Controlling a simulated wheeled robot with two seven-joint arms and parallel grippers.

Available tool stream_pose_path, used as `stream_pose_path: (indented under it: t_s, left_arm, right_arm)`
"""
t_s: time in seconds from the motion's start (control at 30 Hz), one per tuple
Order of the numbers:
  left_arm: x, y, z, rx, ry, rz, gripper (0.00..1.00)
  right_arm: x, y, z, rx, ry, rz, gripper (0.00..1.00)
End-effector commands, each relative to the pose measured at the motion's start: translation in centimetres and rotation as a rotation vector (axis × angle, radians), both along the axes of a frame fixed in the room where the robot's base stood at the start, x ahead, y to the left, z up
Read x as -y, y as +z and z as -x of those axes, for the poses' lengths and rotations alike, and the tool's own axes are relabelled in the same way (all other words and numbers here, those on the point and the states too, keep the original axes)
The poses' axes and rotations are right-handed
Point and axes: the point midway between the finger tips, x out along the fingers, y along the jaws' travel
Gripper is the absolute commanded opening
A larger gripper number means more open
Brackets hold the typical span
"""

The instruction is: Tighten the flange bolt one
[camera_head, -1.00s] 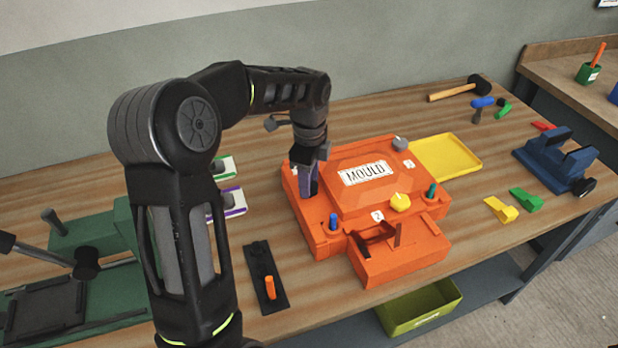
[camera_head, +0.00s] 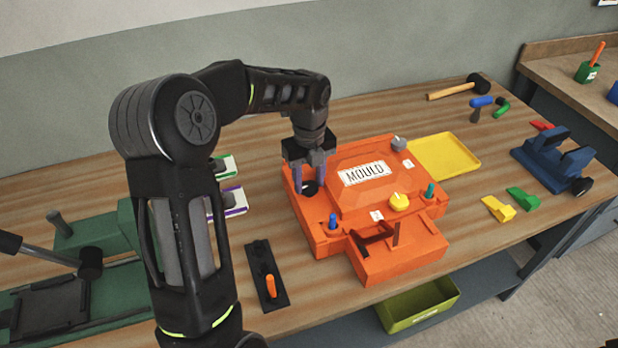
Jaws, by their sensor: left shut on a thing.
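The orange mould (camera_head: 350,208) sits on the wooden bench, with a white "MOULD" label on its raised lid. My left gripper (camera_head: 308,185) points down at the mould's left corner. Its two bluish fingers are on either side of a dark round bolt head (camera_head: 310,188) and are shut on it. The fingers partly hide the bolt, and I cannot read a number by it. Other fittings on the mould are a blue peg (camera_head: 332,222), a yellow knob (camera_head: 399,202), a teal peg (camera_head: 430,190) and a grey knob (camera_head: 399,144). My right gripper is out of view.
A black strip with an orange peg (camera_head: 270,286) lies left of the mould. A yellow tray (camera_head: 455,166) lies behind it on the right. A blue vise-like fixture (camera_head: 548,162) and a mallet (camera_head: 455,90) are farther right. Green equipment (camera_head: 88,236) stands at the left.

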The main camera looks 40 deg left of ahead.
Motion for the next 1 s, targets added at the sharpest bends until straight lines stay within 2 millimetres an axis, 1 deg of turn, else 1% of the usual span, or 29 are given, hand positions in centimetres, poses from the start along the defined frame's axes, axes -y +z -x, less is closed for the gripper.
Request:
stream_pose_path:
  t_s: [0.2,0.5,0.53,0.8,1.0]
  left_arm:
    - [0.01,-0.05,0.03,-0.001,-0.03,0.0,0.0]
    - [0.01,-0.07,0.03,-0.001,-0.03,0.0,0.0]
    - [0.02,-0.07,0.03,-0.001,-0.03,0.0,0.41]
    - [0.02,-0.03,0.0,0.0,-0.03,0.0,0.62]
    - [0.08,0.02,-0.09,0.003,-0.03,0.001,0.62]
  right_arm:
    - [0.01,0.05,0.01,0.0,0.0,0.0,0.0]
    - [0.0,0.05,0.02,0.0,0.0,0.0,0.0]
    - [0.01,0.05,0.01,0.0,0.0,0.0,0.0]
    - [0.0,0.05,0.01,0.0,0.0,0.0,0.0]
    - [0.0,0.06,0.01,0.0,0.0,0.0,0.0]
